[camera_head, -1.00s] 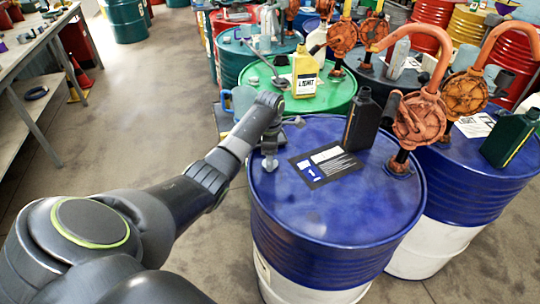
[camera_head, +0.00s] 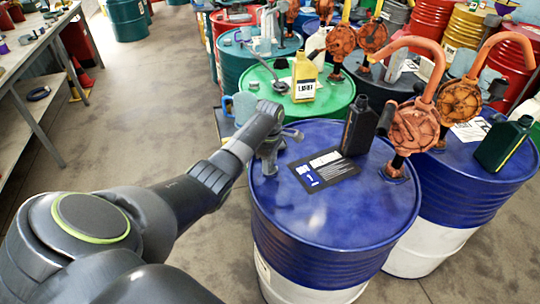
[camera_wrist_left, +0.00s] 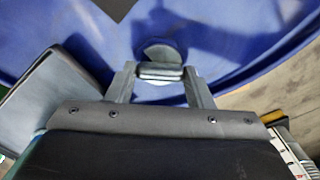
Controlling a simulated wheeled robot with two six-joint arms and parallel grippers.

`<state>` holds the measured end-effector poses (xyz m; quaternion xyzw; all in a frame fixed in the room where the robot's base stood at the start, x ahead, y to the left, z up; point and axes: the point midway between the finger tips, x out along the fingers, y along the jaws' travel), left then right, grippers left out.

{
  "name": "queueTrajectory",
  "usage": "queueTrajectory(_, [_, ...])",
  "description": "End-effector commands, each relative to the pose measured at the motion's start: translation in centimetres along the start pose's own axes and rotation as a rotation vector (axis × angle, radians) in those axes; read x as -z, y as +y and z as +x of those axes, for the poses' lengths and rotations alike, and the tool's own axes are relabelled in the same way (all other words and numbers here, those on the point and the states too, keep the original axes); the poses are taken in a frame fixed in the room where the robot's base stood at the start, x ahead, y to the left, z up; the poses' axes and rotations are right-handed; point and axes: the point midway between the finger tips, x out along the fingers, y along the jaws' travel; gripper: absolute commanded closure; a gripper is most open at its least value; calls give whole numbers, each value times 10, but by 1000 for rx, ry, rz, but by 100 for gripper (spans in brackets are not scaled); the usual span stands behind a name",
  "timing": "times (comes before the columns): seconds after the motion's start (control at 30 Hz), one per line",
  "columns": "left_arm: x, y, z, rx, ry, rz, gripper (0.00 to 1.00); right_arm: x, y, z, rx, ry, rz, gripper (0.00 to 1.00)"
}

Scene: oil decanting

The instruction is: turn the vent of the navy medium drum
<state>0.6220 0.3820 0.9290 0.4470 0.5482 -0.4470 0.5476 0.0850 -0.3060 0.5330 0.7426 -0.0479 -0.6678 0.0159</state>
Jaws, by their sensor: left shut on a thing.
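The navy medium drum (camera_head: 330,220) stands front centre in the head view, with a navy top and a white lower part. Its lid also fills the upper part of the left wrist view (camera_wrist_left: 250,30). The vent (camera_wrist_left: 160,72) is a small grey fitting near the lid's left edge. My left gripper (camera_head: 269,168) reaches down over that spot and is shut on the vent, one finger on either side in the left wrist view (camera_wrist_left: 160,88). In the head view the gripper hides most of the vent. My right gripper is not in view.
A black bottle (camera_head: 359,128), a dark label (camera_head: 323,169) and an orange hand pump (camera_head: 412,128) are on the same lid. A second navy drum (camera_head: 475,190) stands close on the right, and a green drum (camera_head: 313,104) behind. Floor is free at the left.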

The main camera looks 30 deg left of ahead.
Motion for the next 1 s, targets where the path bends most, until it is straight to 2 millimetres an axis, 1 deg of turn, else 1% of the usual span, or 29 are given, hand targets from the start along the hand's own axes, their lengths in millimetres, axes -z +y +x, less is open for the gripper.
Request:
queueTrajectory(0.03, [0, -1, -5, 3, -1, 45, 76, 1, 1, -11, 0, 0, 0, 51])
queueTrajectory(0.3, [-1, 0, -4, 1, -2, 302, 76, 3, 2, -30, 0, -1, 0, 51])
queueTrajectory(0.7, [-1, 1, -3, 0, -1, 681, 76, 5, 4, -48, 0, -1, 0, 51])
queueTrajectory(1.0, [-1, 1, -2, -1, -1, 950, 76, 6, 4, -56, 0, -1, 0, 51])
